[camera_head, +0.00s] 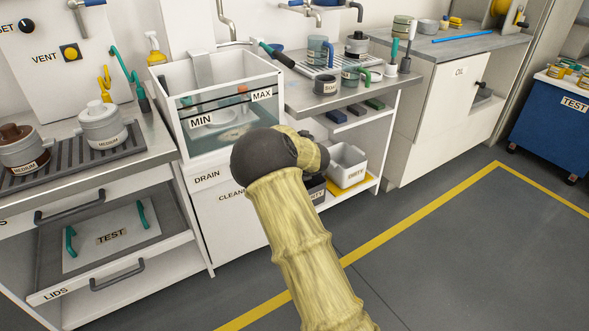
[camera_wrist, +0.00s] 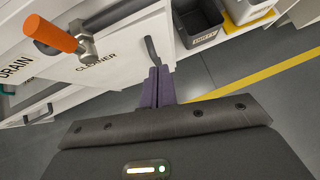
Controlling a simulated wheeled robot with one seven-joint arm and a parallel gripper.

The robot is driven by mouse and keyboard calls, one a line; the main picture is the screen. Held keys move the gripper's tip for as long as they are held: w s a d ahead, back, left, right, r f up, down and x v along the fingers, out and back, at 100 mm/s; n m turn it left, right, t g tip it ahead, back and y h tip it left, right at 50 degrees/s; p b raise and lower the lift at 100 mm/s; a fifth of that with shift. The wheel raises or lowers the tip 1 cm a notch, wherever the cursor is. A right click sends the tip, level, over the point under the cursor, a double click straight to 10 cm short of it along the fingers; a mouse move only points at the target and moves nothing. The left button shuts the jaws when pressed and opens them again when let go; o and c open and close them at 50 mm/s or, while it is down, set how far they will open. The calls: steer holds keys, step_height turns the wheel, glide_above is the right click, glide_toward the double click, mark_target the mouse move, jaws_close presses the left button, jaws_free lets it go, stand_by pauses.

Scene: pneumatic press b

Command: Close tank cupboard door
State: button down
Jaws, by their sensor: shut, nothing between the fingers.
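The tank cupboard is the white unit under the clear tank (camera_head: 228,130) marked MIN and MAX. Its door (camera_head: 228,222) carries the word CLEANER, below the DRAIN label, and my arm covers its right part. The door (camera_wrist: 120,68) also fills the upper left of the wrist view, with a dark handle (camera_wrist: 152,50) near its right edge. I cannot tell whether the door stands ajar. My gripper (camera_wrist: 158,72) has its purple fingers together and empty, pointing towards the door by the handle. I cannot tell if they touch it. In the head view the fingers are hidden behind my arm.
A drain valve with an orange lever (camera_wrist: 50,33) sticks out at the upper left. A partly open LIDS drawer (camera_head: 60,282) is at the left. Grey floor with a yellow line (camera_head: 420,211) is clear at right.

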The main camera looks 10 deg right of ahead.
steer(key=s+d+r+m+g+h, duration=0.1)
steer(key=s+d+r+m, duration=0.1)
steer(key=s+m, duration=0.7)
steer(key=s+d+r+m+h, duration=0.1)
steer(key=s+r+m+h, duration=0.3)
steer(key=m, duration=0.8)
steer(key=s+a+m+g+y, duration=0.2)
steer(key=s+a+m, duration=0.2)
steer(key=s+m, duration=0.4)
steer(key=s+a+f+m+g+y, duration=0.1)
steer(key=s+m, duration=0.7)
steer(key=s, duration=0.8)
steer(key=a+g+y, duration=0.1)
steer(key=a+g, duration=0.1)
steer(key=a, duration=0.1)
steer(key=shift+s, duration=0.3)
steer(key=shift+w, duration=0.1)
